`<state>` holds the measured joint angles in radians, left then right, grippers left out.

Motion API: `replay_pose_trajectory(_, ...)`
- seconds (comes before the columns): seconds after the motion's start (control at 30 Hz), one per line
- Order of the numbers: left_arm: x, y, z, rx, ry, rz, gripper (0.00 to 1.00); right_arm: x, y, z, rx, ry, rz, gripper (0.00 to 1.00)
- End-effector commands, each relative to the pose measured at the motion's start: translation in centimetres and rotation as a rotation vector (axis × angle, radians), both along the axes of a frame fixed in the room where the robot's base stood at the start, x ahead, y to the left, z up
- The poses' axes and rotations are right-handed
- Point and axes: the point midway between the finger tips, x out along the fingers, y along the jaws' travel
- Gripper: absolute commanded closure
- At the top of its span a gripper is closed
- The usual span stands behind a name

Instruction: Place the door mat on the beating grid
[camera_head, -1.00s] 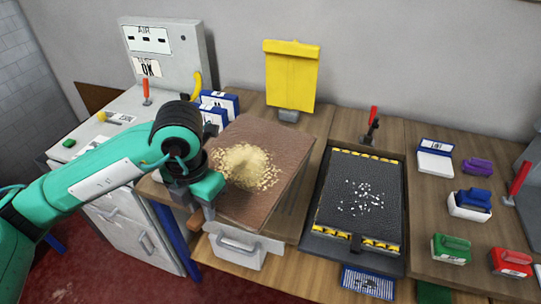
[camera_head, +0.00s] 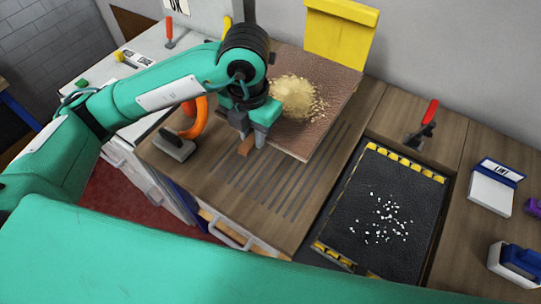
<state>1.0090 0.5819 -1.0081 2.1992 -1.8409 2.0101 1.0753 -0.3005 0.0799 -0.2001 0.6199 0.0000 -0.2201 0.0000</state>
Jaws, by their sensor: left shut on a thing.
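The door mat, a brown textured sheet (camera_head: 335,85) with a heap of tan grit (camera_head: 293,97) on it, is at the upper middle of the head view. My left gripper (camera_head: 249,140) is shut at its near left corner, by a small brown tab (camera_head: 246,147). The beating grid (camera_head: 278,178), a set of dark slots in the wooden bench top, shows in front of the mat. The mat overlaps the grid's far part in the picture; whether it touches the bench is unclear. My right gripper is out of view.
A black mat with white specks (camera_head: 380,205) lies in a frame with yellow-black edges at right.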

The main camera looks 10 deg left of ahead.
Motion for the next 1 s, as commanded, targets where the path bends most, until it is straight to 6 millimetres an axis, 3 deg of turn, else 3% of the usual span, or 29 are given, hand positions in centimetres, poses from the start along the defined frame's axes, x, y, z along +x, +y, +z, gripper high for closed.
replay_pose_trajectory(0.5, -0.1, 0.0, -12.2, 0.002, 0.003, 0.001, 1.0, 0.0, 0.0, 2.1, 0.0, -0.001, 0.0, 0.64)
replay_pose_trajectory(0.77, 0.0, 0.0, -14.4, 0.0, 0.001, 0.0, 1.0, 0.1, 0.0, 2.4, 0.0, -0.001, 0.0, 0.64)
replay_pose_trajectory(1.0, -0.1, 0.0, -17.7, 0.002, 0.002, 0.001, 1.0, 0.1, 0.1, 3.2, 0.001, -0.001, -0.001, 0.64)
